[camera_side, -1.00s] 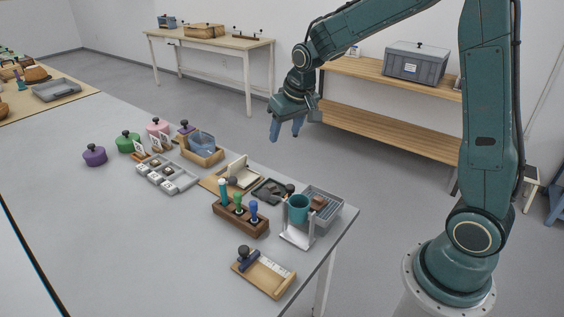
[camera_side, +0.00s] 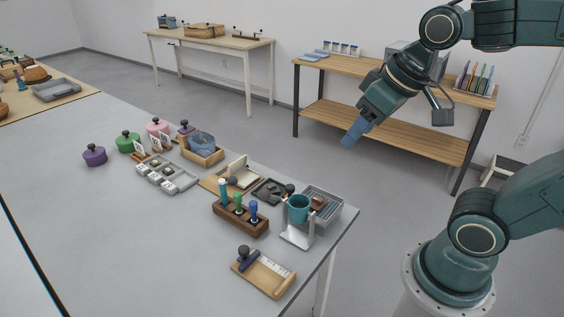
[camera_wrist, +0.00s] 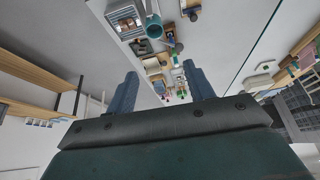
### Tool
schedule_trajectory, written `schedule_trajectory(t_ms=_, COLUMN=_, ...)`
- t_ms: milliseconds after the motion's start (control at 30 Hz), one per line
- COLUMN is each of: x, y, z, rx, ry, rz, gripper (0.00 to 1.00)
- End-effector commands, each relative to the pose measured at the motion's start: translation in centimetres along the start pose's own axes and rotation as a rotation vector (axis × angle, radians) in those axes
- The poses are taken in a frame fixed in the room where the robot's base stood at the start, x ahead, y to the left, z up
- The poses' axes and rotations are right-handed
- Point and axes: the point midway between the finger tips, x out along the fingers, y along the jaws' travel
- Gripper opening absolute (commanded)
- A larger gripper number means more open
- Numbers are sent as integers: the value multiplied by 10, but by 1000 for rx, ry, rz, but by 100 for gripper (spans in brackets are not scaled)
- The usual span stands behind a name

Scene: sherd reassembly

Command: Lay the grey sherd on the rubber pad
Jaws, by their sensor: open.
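My gripper (camera_side: 353,134) is in the air right of the table, over the floor and in front of the wooden shelf. In the wrist view my gripper (camera_wrist: 162,88) has its two blue fingers wide apart with nothing between them. A black, flat, tray-like piece (camera_side: 268,192) lies near the table's right end, with small dark things on it; I cannot tell whether it is the rubber pad. It also shows as a dark patch in the wrist view (camera_wrist: 140,47). I cannot make out the grey sherd for sure in either view.
Near the table's right corner stand a teal cup (camera_side: 298,207) on a white stand, a grey ribbed tray (camera_side: 326,196) with a brown piece, and a wooden block of coloured-handled tools (camera_side: 240,222). A wooden tray (camera_side: 264,277) lies in front. The table's left front is clear.

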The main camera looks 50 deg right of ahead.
Motion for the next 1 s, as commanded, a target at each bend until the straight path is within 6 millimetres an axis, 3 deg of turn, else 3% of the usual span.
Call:
schedule_trajectory(t_ms=100, x=-9, y=-3, z=21, rx=-23, ry=17, rz=-9, gripper=53)
schedule_trajectory(t_ms=300, x=-15, y=-5, z=42, rx=-43, ry=27, rz=-16, gripper=53)
schedule_trajectory(t_ms=1000, x=-16, y=-5, z=45, rx=-47, ry=28, rz=-17, gripper=53)
